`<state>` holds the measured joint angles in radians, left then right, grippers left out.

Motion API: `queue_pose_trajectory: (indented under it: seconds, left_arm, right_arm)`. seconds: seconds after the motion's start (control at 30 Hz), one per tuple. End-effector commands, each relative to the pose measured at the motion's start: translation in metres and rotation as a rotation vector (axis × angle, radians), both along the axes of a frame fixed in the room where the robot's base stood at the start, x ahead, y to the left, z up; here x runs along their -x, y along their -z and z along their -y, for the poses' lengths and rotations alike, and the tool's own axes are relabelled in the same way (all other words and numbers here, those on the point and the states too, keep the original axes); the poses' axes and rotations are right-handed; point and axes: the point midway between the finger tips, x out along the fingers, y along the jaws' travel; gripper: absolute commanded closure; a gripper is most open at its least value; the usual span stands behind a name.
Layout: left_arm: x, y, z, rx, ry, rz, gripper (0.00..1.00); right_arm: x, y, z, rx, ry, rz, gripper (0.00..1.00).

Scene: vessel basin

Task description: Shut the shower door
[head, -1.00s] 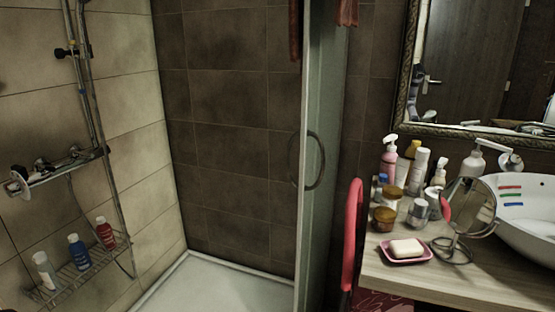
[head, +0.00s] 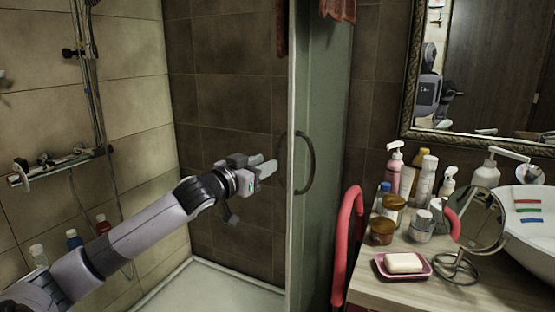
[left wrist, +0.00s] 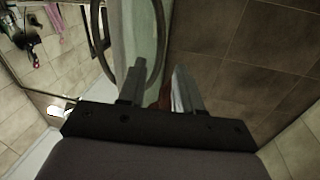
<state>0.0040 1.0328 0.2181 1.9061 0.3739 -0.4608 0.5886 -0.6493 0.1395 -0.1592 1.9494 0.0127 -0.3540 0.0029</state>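The shower door (head: 322,235) is a greenish glass panel with a pale upright edge. It stands open, with the shower opening to its left. A round loop handle (head: 309,165) sits at mid-height on the door. My left gripper (head: 268,168) is in front of the shower opening, just left of the door edge and near handle height. In the left wrist view its two fingers (left wrist: 160,88) are spread with nothing held between them. The glass door (left wrist: 128,30) and the handle (left wrist: 158,45) lie just beyond the fingertips. I cannot tell whether they touch. My right gripper is out of view.
A wooden counter (head: 400,292) carries bottles, jars, a soap dish (head: 404,266), a round mirror (head: 482,220) and a white basin (head: 530,230).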

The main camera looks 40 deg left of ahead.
Motion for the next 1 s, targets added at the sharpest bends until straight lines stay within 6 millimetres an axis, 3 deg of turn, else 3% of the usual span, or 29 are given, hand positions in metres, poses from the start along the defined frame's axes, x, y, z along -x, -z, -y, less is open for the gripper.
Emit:
queue_pose_trajectory:
  seconds: [0.6, 1.0]
  left_arm:
    - [-0.053, -0.001, -0.006, 0.001, 0.0, 0.001, 0.66]
    - [-0.063, 0.001, -0.007, -0.003, 0.0, -0.001, 0.66]
  right_arm:
    - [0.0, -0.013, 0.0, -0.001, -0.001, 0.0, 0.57]
    - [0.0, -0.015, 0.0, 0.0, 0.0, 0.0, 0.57]
